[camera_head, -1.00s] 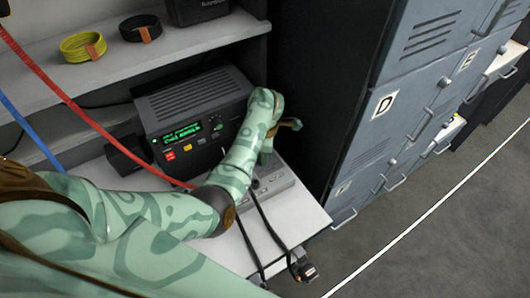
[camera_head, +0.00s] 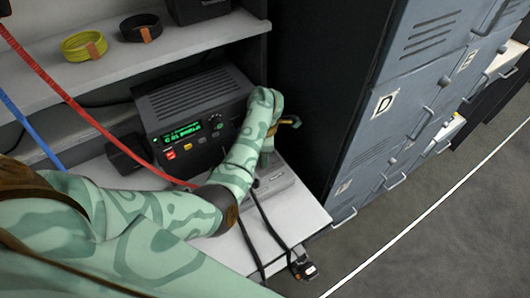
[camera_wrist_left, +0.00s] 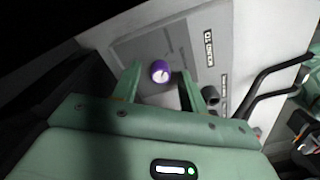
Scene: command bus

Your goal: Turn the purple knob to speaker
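The purple knob (camera_wrist_left: 160,71) sits on a grey panel (camera_wrist_left: 140,46) in the left wrist view, with a light mark on its top. My left gripper (camera_wrist_left: 160,80) is open, with one finger on each side of the knob in that view. I cannot tell whether the fingers touch it. In the head view my left gripper (camera_head: 270,146) is over the small grey box (camera_head: 280,184) on the lower shelf, and my arm hides the knob. The panel's printed label is partly legible in the wrist view. My right gripper is not in view.
A black radio unit (camera_head: 185,97) with a green display stands behind my left arm. Black cables (camera_head: 262,222) hang over the white shelf's front edge (camera_head: 315,222). Red and blue cords cross at left. Grey lockers (camera_head: 400,95) stand at right.

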